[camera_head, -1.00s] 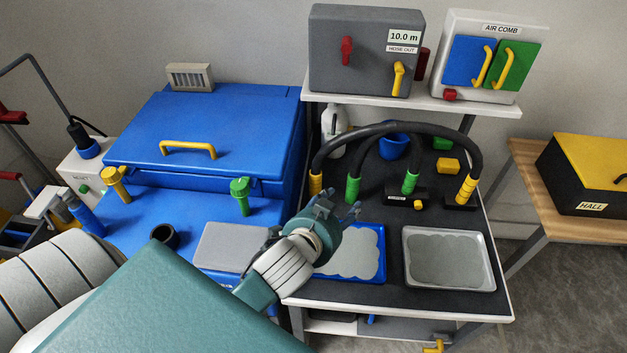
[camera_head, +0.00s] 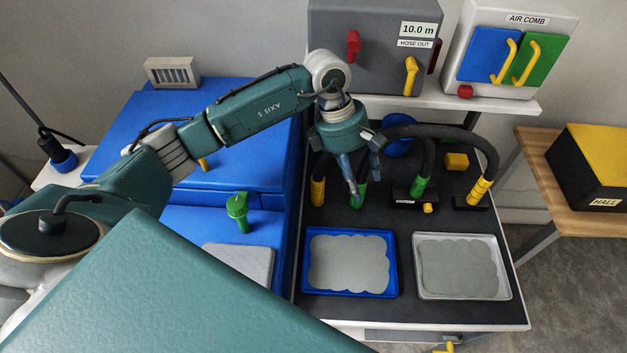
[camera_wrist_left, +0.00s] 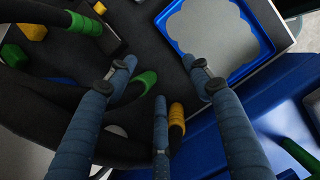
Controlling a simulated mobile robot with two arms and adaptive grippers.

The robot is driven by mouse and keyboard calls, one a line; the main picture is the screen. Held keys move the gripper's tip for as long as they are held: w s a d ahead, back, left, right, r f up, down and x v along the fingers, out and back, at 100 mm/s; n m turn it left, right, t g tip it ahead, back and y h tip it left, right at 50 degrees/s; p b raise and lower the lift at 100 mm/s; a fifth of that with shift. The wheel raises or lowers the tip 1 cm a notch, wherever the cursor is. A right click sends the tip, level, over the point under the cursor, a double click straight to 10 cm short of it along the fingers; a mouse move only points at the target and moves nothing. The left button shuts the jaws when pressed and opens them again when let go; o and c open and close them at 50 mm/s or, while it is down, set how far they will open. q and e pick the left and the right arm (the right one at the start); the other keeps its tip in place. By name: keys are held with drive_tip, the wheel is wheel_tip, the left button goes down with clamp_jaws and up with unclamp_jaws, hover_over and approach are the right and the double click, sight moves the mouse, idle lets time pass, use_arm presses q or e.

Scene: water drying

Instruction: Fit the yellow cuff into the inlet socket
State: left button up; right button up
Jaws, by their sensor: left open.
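Two yellow cuffs show on the black hose ends in the head view. One yellow cuff (camera_head: 318,191) stands at the left edge of the dark bench top; the other (camera_head: 480,189) stands at a black block (camera_head: 466,202) on the right. My left gripper (camera_head: 364,180) is open, pointing down beside the left yellow cuff and over a green cuff (camera_head: 359,196), partly hiding it. In the left wrist view, the yellow cuff (camera_wrist_left: 177,120) is close beside the lower finger, and the green cuff (camera_wrist_left: 146,82) is near the left finger. I cannot tell which part is the inlet socket.
A blue tray (camera_head: 303,262) and a grey tray (camera_head: 418,265) lie in front. Another green cuff (camera_head: 418,186), a labelled black block (camera_head: 403,201) and a yellow cube (camera_head: 457,161) stand behind. The grey box (camera_head: 370,30) on the shelf is close behind my arm.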

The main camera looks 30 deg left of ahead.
sight(318, 178)
use_arm(q)
drive_tip(key=a+y, duration=0.1)
drive_tip(key=a, duration=0.2)
drive_tip(key=a+y, duration=0.1)
drive_tip(key=a, duration=0.3)
drive_tip(key=w+a+r+y, duration=0.1)
drive_tip(key=a, duration=0.3)
drive_tip(key=shift+g+y, duration=0.3)
wheel_tip(318, 178, down, 4)
drive_tip(key=shift+s+f+p, duration=0.15)
drive_tip(key=shift+f+p, duration=0.1)
drive_tip(key=shift+p, duration=0.5)
wheel_tip(318, 178, down, 5)
drive_tip(key=p, duration=0.2)
drive_tip(key=shift+r+p, duration=0.15)
drive_tip(key=shift+p, duration=0.15)
drive_tip(key=shift+f, duration=0.6)
drive_tip(key=c, duration=1.2)
drive_tip(key=shift+c, duration=0.4)
use_arm(e)
drive_tip(key=r, duration=0.4)
drive_tip(key=shift+w+a, duration=0.25)
drive_tip(key=shift+a, duration=0.15)
